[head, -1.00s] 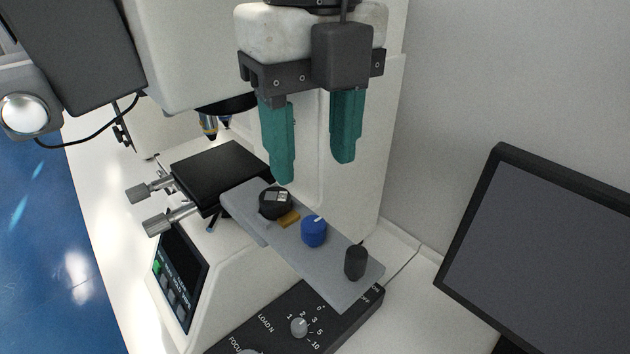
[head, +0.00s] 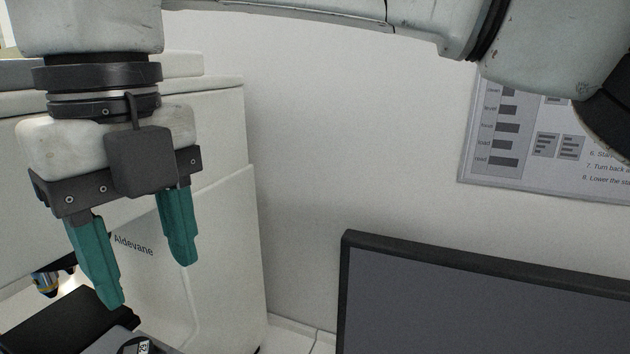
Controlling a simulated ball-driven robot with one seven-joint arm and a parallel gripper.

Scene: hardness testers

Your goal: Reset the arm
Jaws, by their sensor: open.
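My gripper (head: 150,285) is at the left of the head view, pointing down, with its two teal fingers apart and nothing between them. My arm reaches in across the top of the picture. The gripper hangs in front of the white hardness tester (head: 215,200), which bears the word Aldevane. Below the fingers, at the bottom edge, is a round black piece (head: 132,347) with a white label, mostly cut off by the frame.
A black stage (head: 62,325) and an objective (head: 45,284) are at the lower left, close to the left finger. A dark monitor (head: 480,300) fills the lower right. A printed instruction sheet (head: 530,150) hangs on the wall. Bare wall lies between tester and monitor.

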